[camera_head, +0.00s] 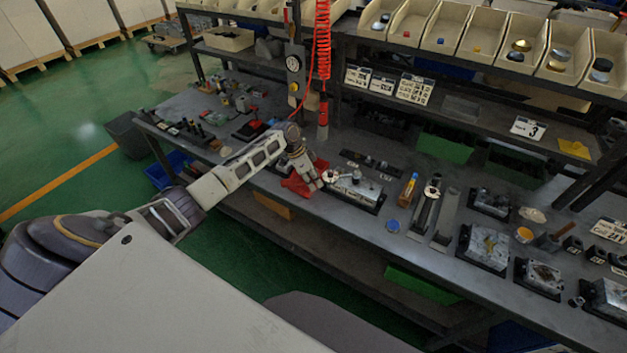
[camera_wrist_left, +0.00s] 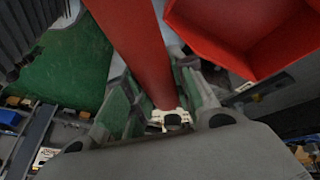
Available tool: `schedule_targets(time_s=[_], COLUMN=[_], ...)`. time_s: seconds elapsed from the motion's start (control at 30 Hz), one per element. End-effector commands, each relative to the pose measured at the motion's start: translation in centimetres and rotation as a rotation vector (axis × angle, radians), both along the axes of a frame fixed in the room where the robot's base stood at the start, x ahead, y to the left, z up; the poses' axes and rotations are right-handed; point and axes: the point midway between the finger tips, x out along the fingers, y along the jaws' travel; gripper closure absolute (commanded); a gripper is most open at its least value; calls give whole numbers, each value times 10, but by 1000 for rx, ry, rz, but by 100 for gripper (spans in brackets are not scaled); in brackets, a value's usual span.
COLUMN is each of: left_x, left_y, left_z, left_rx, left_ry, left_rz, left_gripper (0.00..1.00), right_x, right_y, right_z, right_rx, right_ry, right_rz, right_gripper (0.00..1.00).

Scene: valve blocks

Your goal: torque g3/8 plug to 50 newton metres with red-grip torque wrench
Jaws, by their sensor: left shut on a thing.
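My left gripper (camera_head: 312,182) reaches over the bench beside a red open tray (camera_head: 294,187). In the left wrist view a long red grip (camera_wrist_left: 145,50) runs between the fingers (camera_wrist_left: 165,112), which are shut on it; it looks like the red-grip torque wrench. Its far end is out of that view. A grey metal valve block (camera_head: 356,190) on a dark base lies just right of the gripper in the head view. A pale round part shows at its left end; I cannot tell whether it belongs to the wrench. The G3/8 plug cannot be made out. My right gripper is not in view.
An orange-yellow tool (camera_head: 409,188) and long dark tools (camera_head: 427,208) lie to the right. More valve blocks (camera_head: 485,245) stand further right. A red coiled hose (camera_head: 322,45) hangs behind the gripper; bins (camera_head: 455,25) line the upper shelf.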

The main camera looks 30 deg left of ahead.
Motion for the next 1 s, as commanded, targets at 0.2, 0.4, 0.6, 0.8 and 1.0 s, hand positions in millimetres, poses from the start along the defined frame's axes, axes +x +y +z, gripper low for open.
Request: schedule_targets(time_s=[0.2,0.4,0.6,0.8,1.0], left_x=[0,-3,-8,-12,-16], left_y=[-1,-5,-9,-13,-16], left_z=[2,2,2,1,1], left_rx=[-1,-1,-1,-1,1], left_ry=[-4,-4,-4,-3,-3], left_rz=[7,36,69,103,135], left_gripper=[100,100,100,100,100], right_x=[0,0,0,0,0], right_y=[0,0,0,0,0], right_z=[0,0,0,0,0], right_rx=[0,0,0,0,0], right_ry=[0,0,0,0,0], right_rz=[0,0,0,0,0], right_gripper=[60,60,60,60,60])
